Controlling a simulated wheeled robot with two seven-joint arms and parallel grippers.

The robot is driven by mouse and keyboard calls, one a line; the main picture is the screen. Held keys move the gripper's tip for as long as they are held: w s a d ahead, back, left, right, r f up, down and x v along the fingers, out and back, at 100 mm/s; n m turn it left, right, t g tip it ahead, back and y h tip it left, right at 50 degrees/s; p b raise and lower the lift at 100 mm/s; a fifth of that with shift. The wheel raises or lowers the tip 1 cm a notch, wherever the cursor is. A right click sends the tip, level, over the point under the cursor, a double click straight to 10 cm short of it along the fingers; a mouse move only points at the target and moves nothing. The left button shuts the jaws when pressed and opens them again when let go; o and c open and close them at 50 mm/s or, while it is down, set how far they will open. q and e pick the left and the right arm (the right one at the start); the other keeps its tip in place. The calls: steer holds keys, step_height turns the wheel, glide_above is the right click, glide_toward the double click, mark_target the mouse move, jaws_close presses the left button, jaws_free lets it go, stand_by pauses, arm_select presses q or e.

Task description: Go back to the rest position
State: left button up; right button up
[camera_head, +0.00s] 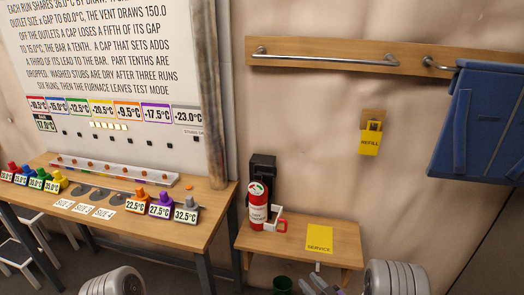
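My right gripper (322,284) shows only in part at the bottom edge, below the small wooden shelf, as a few grey finger-like pieces. Whether it is open or shut, or holds anything, I cannot tell. A ribbed pale grey link of my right arm stands to its right. A similar rounded link of my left arm is at the bottom left, and my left gripper is out of the picture.
The workbench (196,224) on the left bears coloured caps with temperature labels. Blue cloth hangs at right.

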steer(key=s+f+m+g+h+p, duration=0.2)
steer(key=s+f+m+g+h, duration=0.4)
steer(key=f, duration=0.7)
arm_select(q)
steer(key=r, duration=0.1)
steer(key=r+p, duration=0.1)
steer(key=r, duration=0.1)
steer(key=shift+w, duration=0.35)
arm_select(e)
steer(key=s+a+f+m+g+y, duration=0.1)
steer(key=s+g, duration=0.3)
steer(key=s, duration=0.5)
steer(key=s+a+f+m+g+y, duration=0.1)
steer(key=s+a+f+g, duration=0.1)
steer(key=s, duration=0.7)
steer(key=a+g, duration=0.1)
steer(key=a, duration=0.1)
steer(key=shift+s+a+g, duration=0.15)
steer(key=shift+a+g, duration=0.15)
steer(key=shift+g, duration=0.1)
